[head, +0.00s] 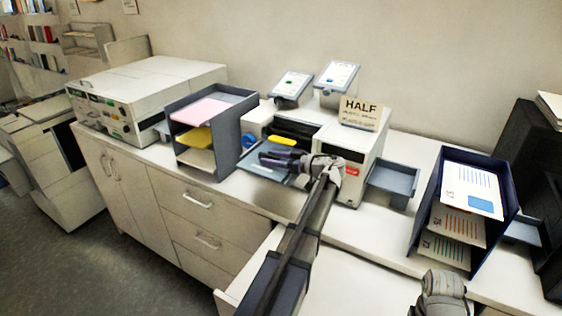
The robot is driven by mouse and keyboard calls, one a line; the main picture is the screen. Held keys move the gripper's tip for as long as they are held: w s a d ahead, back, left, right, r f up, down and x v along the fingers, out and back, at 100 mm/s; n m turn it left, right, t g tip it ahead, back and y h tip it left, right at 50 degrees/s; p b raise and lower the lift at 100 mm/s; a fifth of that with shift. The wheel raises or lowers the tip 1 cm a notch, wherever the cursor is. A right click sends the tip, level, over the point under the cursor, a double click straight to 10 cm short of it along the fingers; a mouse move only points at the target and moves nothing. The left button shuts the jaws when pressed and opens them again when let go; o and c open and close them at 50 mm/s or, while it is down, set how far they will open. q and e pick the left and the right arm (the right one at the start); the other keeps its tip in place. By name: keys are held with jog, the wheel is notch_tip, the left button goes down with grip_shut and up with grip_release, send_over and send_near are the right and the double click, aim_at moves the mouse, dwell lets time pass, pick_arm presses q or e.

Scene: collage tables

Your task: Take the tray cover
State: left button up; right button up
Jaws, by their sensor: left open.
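A compact white printer (346,148) stands on the white counter, with a sign reading "HALF" on top. A flat blue-grey panel (270,174) projects from its front left opening; it may be the tray cover, but I cannot tell for sure. My left gripper (264,157) is open. It points left, over or right at this panel, in front of a yellow piece (283,141) in the dark opening. The gripper hides part of the panel, and contact cannot be told. My right gripper is out of view; only a link of that arm shows at the bottom right.
A grey paper tray stack (213,144) stands left of the printer. A grey side tray (393,183) projects from its right. A dark blue sorter (427,205) with printed sheets stands further right. A large white machine (150,93) fills the left counter. Counter in front of the sorter is clear.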

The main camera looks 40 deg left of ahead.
pick_arm(q)
jog(key=shift+s+a, duration=0.1)
jog(key=shift+a, duration=0.4)
jog(key=shift+c, duration=0.4)
grip_shut()
